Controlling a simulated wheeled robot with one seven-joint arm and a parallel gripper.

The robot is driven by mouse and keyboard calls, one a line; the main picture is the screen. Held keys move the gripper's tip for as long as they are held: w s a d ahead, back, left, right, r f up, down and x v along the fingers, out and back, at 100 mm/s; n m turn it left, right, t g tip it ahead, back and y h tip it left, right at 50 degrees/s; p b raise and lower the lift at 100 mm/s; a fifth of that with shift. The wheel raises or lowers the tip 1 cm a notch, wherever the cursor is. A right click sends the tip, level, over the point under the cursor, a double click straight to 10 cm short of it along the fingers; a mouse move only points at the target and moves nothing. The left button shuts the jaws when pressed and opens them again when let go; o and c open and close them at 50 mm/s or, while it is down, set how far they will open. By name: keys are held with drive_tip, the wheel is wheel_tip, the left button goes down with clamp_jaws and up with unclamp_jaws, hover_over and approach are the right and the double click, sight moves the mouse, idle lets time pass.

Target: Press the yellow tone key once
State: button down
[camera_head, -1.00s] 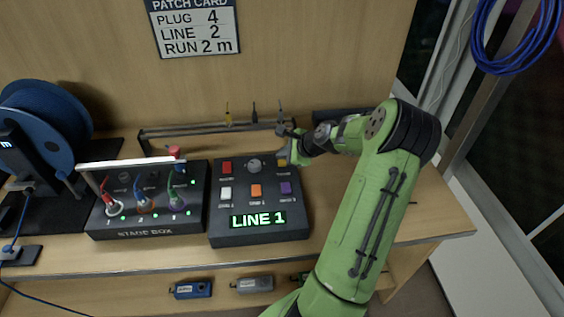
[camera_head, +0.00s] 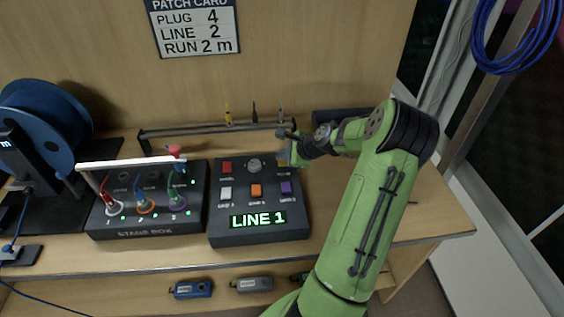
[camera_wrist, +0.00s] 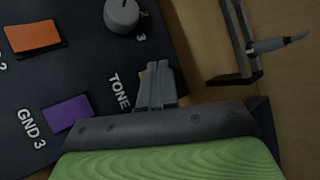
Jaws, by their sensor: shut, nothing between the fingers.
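The yellow tone key (camera_head: 282,162) is at the upper right of the dark key box (camera_head: 225,240), mostly hidden behind my gripper. In the wrist view only a sliver of yellow (camera_wrist: 143,74) shows at the fingertips, beside the TONE label. My gripper (camera_head: 284,143) is shut and empty, with its tips over the key. In the wrist view the closed fingers (camera_wrist: 156,78) cover the key. I cannot tell whether they touch it. The box display (camera_head: 258,219) reads LINE 1.
A grey knob (camera_head: 254,165), a red key (camera_head: 227,168), a white key (camera_head: 226,193), an orange key (camera_head: 256,190) and a purple key (camera_head: 286,187) surround it. A rack (camera_head: 190,131) stands behind. The stage box (camera_head: 145,232) with plugged cables is at left.

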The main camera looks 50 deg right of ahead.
sight(284, 164)
drive_tip(key=shift+f, duration=0.5)
idle(0.6)
drive_tip(key=shift+r, duration=0.1)
drive_tip(key=shift+r+p, duration=0.75)
drive_tip(key=shift+r, duration=0.05)
wheel_tip(284, 164, up, 5)
drive_tip(key=p, duration=0.5)
drive_tip(key=shift+r, duration=0.1)
idle(0.5)
